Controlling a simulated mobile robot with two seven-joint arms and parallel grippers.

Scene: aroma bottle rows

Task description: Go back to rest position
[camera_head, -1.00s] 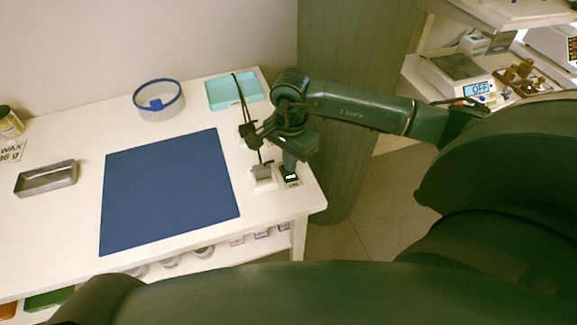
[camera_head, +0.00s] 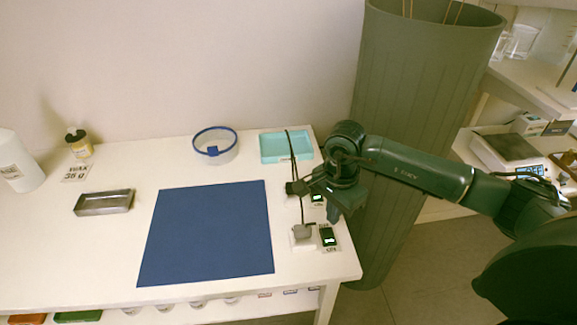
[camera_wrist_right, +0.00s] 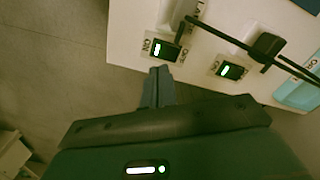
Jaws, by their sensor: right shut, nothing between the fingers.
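My right gripper (camera_head: 335,213) hangs over the right edge of the white table (camera_head: 85,250), above and beside two small switch units. It is empty, with its fingers together. In the right wrist view its closed fingers (camera_wrist_right: 158,78) point toward the table edge, near one switch. The near switch (camera_head: 328,237) and the far switch (camera_head: 318,198) both show green lights; they also show in the right wrist view, near one (camera_wrist_right: 160,48) and other one (camera_wrist_right: 230,70). My left gripper is out of view.
Black cables run by the switches.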

